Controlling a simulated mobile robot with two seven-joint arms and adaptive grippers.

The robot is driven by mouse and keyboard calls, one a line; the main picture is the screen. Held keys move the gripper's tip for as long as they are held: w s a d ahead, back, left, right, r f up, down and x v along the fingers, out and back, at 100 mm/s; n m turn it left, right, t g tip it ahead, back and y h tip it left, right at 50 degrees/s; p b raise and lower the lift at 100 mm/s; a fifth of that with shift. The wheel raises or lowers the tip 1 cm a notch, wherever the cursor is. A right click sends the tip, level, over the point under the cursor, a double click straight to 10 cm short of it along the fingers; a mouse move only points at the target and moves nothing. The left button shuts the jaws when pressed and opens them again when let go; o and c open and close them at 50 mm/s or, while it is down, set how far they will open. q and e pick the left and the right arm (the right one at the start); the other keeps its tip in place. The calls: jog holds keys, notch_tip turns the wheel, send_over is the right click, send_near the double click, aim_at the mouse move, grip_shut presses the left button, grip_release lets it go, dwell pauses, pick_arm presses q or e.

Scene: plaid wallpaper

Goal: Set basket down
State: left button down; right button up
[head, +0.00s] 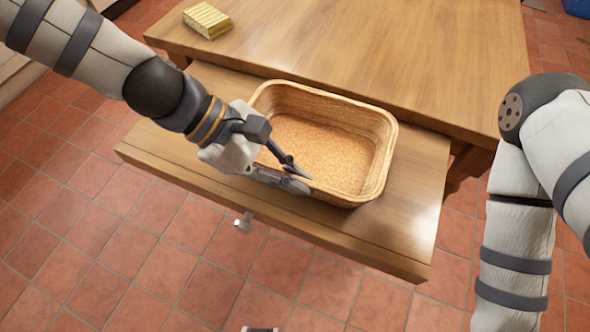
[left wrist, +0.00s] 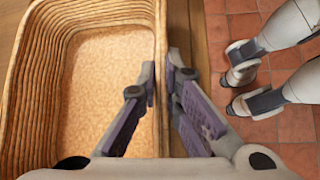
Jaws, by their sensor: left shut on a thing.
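A tan woven basket (head: 385,150) with an open top is over the lower wooden board (head: 150,148) that juts out from under the table. It looks upright and empty, with a cork-coloured inner floor. Whether its underside touches the board is hard to tell. My left gripper (head: 292,180) is shut on the basket's near side wall. In the left wrist view the basket (left wrist: 40,90) fills the left side, and the gripper's fingers (left wrist: 162,85) straddle its wall, one inside and one outside. My right arm shows at the right, but its gripper is not visible.
The wooden table (head: 400,50) stands behind, slightly above the board. A yellow-and-white striped box (head: 207,20) lies at its far left corner. A metal knob (head: 243,222) sticks out at the board's front. Bare board shows left and right of the basket. Red tile floor (head: 120,250) surrounds it.

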pick_arm(q)
jog(key=shift+r, duration=0.25)
jog(key=shift+w+f, duration=0.25)
jog(key=shift+w, duration=0.05)
jog(key=c, duration=1.8)
grip_release()
jog(key=shift+s+r, duration=0.1)
pick_arm(e)
jog(key=shift+w+r, duration=0.15)
jog(key=shift+w, duration=0.2)
pick_arm(q)
jog(key=shift+r, duration=0.1)
jog(key=p+v, duration=0.2)
jog(key=v, duration=1)
pick_arm(e)
jog(key=shift+t, duration=0.6)
jog(key=w+r, duration=0.3)
